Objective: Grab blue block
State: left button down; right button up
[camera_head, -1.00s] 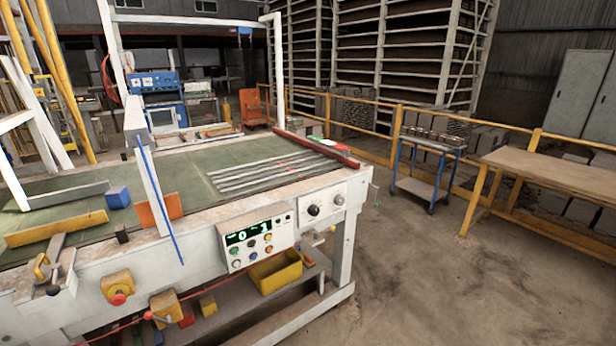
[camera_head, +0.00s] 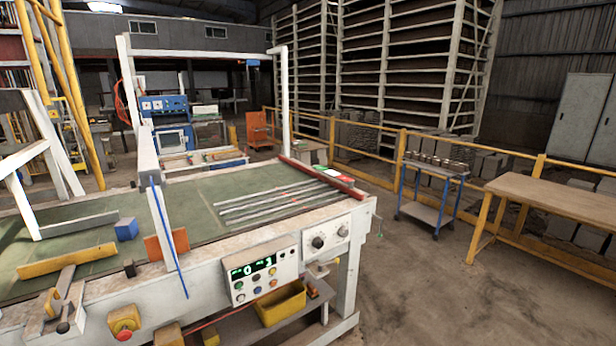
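The blue block (camera_head: 126,229) sits on the green surface of the machine table (camera_head: 215,235), left of the white upright post. A long yellow bar (camera_head: 66,261) lies in front of it, to the left. A grey metal strip (camera_head: 80,224) lies behind and left of it. An orange plate (camera_head: 166,243) stands to its right. Nothing touches the block from above. Neither of my grippers shows in the head view.
A white frame (camera_head: 125,100) rises over the table. A control panel (camera_head: 262,271) and a yellow bin (camera_head: 281,302) are at its front. A blue cart (camera_head: 430,190) and a wooden-topped table (camera_head: 555,205) stand at the right. The floor (camera_head: 430,290) at front right is clear.

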aim_at(126, 229)
jog(key=u, duration=1.3)
